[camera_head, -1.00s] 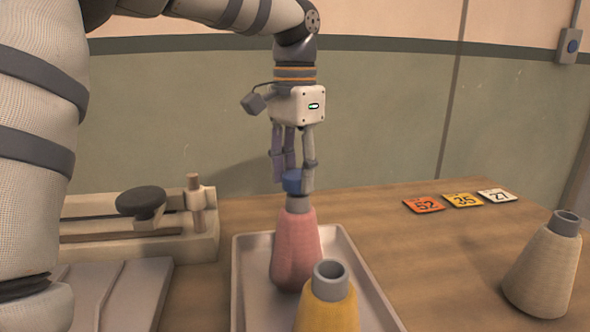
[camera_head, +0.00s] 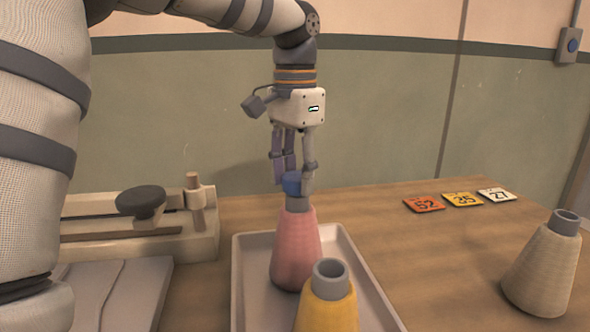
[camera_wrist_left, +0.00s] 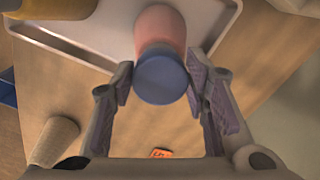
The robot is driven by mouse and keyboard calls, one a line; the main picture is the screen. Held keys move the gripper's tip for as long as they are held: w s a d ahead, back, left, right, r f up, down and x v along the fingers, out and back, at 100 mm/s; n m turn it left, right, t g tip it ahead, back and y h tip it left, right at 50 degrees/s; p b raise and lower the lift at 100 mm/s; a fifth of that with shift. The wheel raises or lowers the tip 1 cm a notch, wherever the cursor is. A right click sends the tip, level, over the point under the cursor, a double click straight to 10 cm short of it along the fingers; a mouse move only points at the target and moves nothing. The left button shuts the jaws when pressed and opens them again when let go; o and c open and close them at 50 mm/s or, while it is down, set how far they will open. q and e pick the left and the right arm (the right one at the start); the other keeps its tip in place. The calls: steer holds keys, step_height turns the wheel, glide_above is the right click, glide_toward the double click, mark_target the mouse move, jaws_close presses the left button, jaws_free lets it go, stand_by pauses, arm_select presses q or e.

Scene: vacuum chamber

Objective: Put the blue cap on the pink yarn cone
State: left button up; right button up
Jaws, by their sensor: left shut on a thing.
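The blue cap (camera_head: 292,184) is between the fingers of my left gripper (camera_head: 293,187), which is shut on it. In the left wrist view the blue cap (camera_wrist_left: 161,78) shows round face up between the two fingers (camera_wrist_left: 160,88). The pink yarn cone (camera_head: 296,250) stands upright on the tray, its grey tube top directly under the cap. The cap meets the top of the tube in the picture; I cannot tell how far it sits over it. The pink yarn cone (camera_wrist_left: 160,27) is partly hidden behind the cap in the wrist view. My right gripper is not in view.
A yellow cone (camera_head: 328,300) with an open grey top stands in front on the tray (camera_head: 362,283). A beige cone (camera_head: 545,265) stands at the right. Number cards (camera_head: 462,200) lie at the back right. A wooden fixture with a black knob (camera_head: 141,200) is at the left.

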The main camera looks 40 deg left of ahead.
arm_select(q)
steer(key=shift+f, duration=1.25)
steer(key=o, duration=0.9)
step_height(320, 180, up, 12)
steer(key=shift+f, duration=0.1)
